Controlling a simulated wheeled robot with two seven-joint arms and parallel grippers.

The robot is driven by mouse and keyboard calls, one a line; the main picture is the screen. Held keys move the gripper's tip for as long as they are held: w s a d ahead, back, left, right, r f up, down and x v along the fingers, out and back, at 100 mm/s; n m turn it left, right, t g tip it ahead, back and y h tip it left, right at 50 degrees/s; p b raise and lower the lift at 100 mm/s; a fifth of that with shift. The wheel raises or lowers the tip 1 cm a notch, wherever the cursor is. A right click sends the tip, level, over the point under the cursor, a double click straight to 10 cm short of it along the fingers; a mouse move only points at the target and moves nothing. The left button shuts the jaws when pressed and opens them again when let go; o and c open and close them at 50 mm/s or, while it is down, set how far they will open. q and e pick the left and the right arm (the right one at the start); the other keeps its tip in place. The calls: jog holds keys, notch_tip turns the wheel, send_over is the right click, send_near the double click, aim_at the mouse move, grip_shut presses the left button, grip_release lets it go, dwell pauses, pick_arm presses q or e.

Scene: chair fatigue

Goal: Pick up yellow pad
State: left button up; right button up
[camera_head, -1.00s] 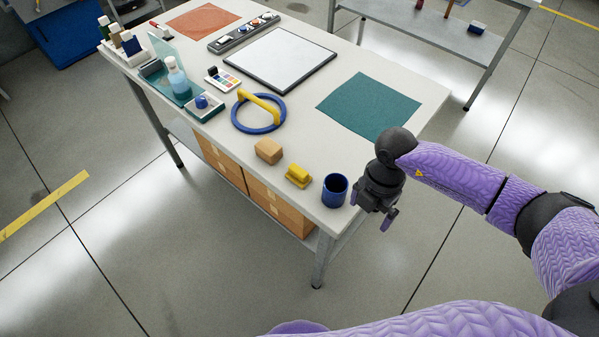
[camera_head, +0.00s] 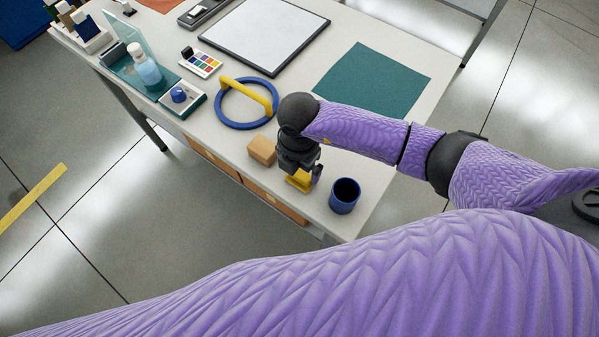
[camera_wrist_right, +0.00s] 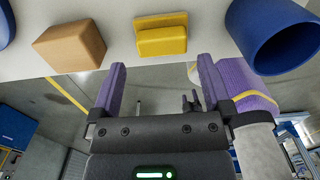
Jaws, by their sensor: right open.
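The yellow pad (camera_head: 298,180) lies near the front edge of the white table, partly hidden by my right gripper in the head view. It shows whole in the right wrist view (camera_wrist_right: 161,38), as a yellow block on a flat base. My right gripper (camera_head: 303,178) is over the pad in the head view. In the right wrist view its two purple fingers (camera_wrist_right: 162,78) are open and empty, with the pad beyond their tips and between their lines. I cannot tell if they touch it.
A tan block (camera_head: 262,150) sits left of the pad and a blue cup (camera_head: 344,196) right of it. A blue ring with a yellow bar (camera_head: 247,104), a whiteboard (camera_head: 265,38) and a green mat (camera_head: 372,80) lie farther back. The table edge is close to the pad.

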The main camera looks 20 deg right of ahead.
aim_at(300, 173)
jog(key=f+b, duration=0.1)
jog(key=f, duration=0.3)
jog(key=shift+d+f, duration=0.1)
jog(key=shift+d, duration=0.1)
jog(key=shift+c, duration=1)
jog(key=c, duration=0.9)
pick_arm(q)
jog(key=shift+w+a+f, duration=0.15)
jog(key=shift+w+f, duration=0.1)
jog(key=shift+f, duration=0.35)
pick_arm(e)
notch_tip(300, 173, up, 10)
jog(key=p, duration=0.3)
pick_arm(q)
notch_tip(300, 173, up, 3)
jog(key=shift+w+f, duration=0.1)
